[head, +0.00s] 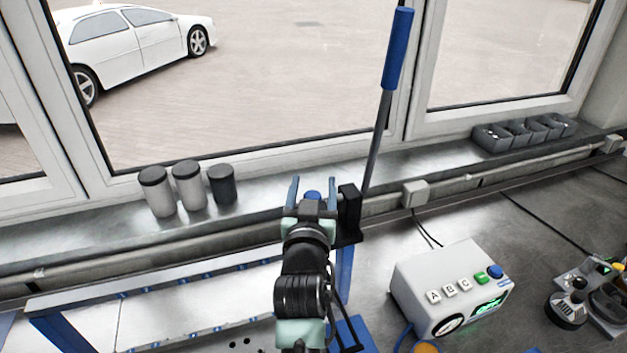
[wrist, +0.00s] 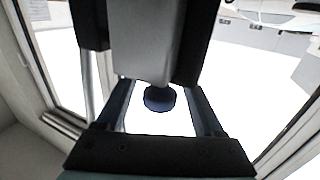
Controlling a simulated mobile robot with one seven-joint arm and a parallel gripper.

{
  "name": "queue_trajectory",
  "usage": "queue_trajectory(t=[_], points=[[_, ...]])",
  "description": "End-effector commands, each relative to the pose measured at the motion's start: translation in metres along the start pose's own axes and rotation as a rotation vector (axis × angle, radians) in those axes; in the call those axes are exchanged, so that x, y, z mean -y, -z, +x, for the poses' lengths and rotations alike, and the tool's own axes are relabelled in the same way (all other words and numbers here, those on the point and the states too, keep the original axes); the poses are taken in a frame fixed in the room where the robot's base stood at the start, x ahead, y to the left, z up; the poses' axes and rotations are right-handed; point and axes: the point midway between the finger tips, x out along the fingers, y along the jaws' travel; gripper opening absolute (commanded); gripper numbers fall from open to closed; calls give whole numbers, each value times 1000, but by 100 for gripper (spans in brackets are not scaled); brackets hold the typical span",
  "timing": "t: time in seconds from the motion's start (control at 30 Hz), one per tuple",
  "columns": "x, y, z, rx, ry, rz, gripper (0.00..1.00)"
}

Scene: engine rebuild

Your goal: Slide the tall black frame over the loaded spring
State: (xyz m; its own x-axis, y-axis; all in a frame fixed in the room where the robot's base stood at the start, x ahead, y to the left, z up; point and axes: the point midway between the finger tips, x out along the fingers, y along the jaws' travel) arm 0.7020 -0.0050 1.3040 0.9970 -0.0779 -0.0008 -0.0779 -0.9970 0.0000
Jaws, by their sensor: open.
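My gripper (head: 311,180) is open, its two blue fingers spread beside the upper part of a lever press (head: 350,205). In the wrist view my gripper (wrist: 157,92) has a round dark-blue knob (wrist: 159,99) showing in the gap between its fingers. The knob also shows as a blue cap (head: 312,195) in the head view. A pale grey block (wrist: 150,45) with black parts on both sides stands above the knob. I cannot make out the tall black frame or the loaded spring for certain; my arm covers much of the press.
The press's long lever has a blue handle (head: 396,50) rising to the right of my gripper. A control box (head: 450,285) with buttons stands at right. Several cylinders (head: 187,185) and grey bins (head: 520,133) line the sill. A blue-edged rack (head: 60,335) lies at left.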

Motion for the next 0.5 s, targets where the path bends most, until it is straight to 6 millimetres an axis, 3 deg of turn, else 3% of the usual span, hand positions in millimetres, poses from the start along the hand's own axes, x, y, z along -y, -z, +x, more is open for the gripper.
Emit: queue_trajectory(t=[0.37,0.5], points=[[0,0,5,-1,0,0,69],[0,0,4,0,0,0,48]])
